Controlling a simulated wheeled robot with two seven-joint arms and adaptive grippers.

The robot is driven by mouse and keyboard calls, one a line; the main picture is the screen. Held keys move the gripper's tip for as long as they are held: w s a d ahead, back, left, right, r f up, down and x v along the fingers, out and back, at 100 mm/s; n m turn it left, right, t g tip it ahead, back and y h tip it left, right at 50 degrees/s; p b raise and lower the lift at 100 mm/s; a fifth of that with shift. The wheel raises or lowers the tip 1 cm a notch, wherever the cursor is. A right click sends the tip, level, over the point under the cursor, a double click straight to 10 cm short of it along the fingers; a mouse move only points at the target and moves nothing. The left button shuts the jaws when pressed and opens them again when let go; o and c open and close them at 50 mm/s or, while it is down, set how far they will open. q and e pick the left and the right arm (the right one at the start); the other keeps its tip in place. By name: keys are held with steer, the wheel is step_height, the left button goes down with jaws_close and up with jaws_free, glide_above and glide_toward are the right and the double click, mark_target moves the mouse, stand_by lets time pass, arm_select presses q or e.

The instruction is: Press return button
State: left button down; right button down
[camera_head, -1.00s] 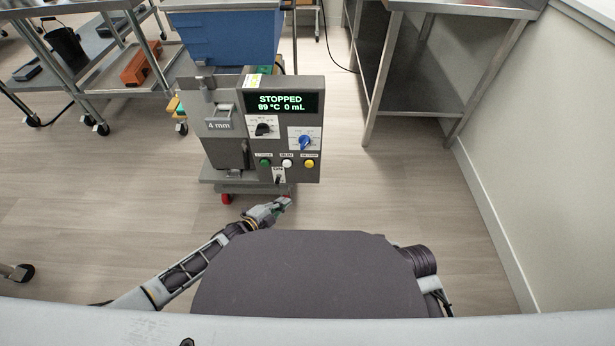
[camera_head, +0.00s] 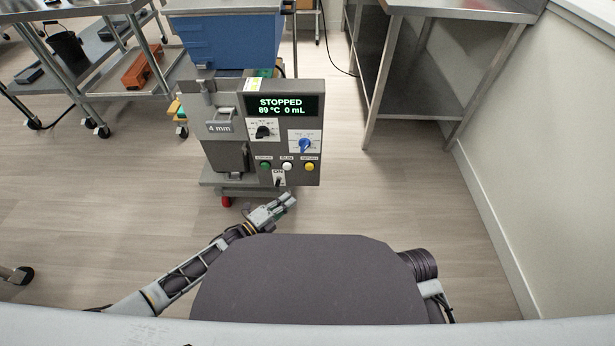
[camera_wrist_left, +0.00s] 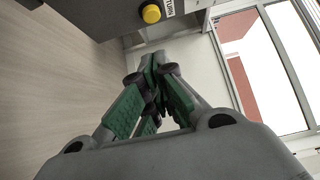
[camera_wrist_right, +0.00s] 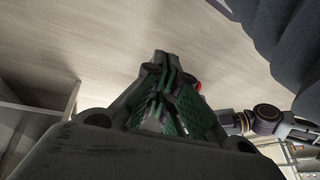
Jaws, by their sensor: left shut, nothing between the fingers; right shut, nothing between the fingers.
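The yellow return button (camera_head: 309,167) is at the lower right of the grey depositor panel (camera_head: 285,95), beside a white (camera_head: 287,166) and a green button (camera_head: 265,166). In the left wrist view the yellow button (camera_wrist_left: 151,13) shows at the top, next to a label reading "TURN". My left gripper (camera_head: 290,199) is shut and empty, below the panel and apart from the button; its fingers (camera_wrist_left: 155,65) also show shut in the left wrist view. My right gripper (camera_wrist_right: 165,60) is shut and empty in the right wrist view, pointing over floor; the head view does not show it.
The panel display (camera_head: 282,105) reads STOPPED, 89 °C, 0 mL. A black knob (camera_head: 262,132), a blue knob (camera_head: 305,145) and a small switch (camera_head: 278,180) sit near the buttons. A steel table (camera_head: 425,90) stands at right. Floor in front is clear.

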mark_target(309, 167)
arm_select(q)
steer(key=shift+w+d, duration=0.1)
arm_select(e)
steer(key=shift+f, duration=0.1)
